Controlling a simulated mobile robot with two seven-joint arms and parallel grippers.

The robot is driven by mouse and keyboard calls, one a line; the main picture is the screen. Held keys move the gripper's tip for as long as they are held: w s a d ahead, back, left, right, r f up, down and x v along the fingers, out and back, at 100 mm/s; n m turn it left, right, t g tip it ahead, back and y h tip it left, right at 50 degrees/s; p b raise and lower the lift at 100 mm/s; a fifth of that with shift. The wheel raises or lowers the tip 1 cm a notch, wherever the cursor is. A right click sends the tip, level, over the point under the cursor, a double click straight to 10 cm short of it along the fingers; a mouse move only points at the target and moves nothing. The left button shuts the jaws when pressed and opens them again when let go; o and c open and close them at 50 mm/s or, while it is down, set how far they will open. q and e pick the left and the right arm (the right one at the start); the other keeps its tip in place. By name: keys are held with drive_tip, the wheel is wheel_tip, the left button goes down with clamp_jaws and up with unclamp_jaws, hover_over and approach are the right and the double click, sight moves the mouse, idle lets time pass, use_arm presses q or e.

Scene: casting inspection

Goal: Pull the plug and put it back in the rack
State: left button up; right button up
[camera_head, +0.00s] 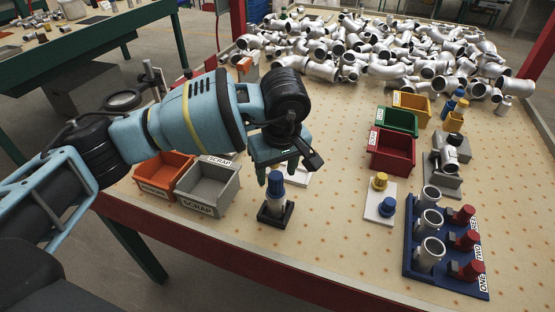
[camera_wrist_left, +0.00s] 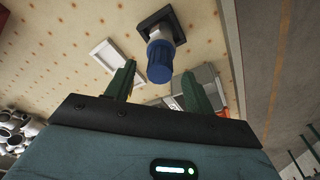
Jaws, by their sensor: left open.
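A blue plug (camera_head: 275,182) stands upright in the top of a grey metal part (camera_head: 272,208), which sits on a black square base (camera_head: 277,216) near the table's front edge. My left gripper (camera_head: 277,172) is open just above and around the plug's top. In the left wrist view, the blue plug (camera_wrist_left: 160,62) shows between and beyond the two open fingers (camera_wrist_left: 160,85); I cannot tell whether they touch it. A white plate (camera_head: 375,215) to the right holds a yellow plug (camera_head: 380,181) and a blue plug (camera_head: 387,207). My right gripper is not in view.
Red (camera_head: 392,152), green (camera_head: 396,122) and yellow (camera_head: 411,106) bins stand at right. A blue stand (camera_head: 428,278) holds metal tubes and red pieces. Castings (camera_head: 380,50) fill the back.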

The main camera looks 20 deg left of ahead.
sight(276, 176)
use_arm(q)
drive_tip(key=shift+w+a+f, duration=0.1)
drive_tip(key=shift+f, duration=0.9)
drive_tip(key=shift+w+a+f, duration=0.1)
drive_tip(key=shift+f, duration=0.9)
clamp_jaws()
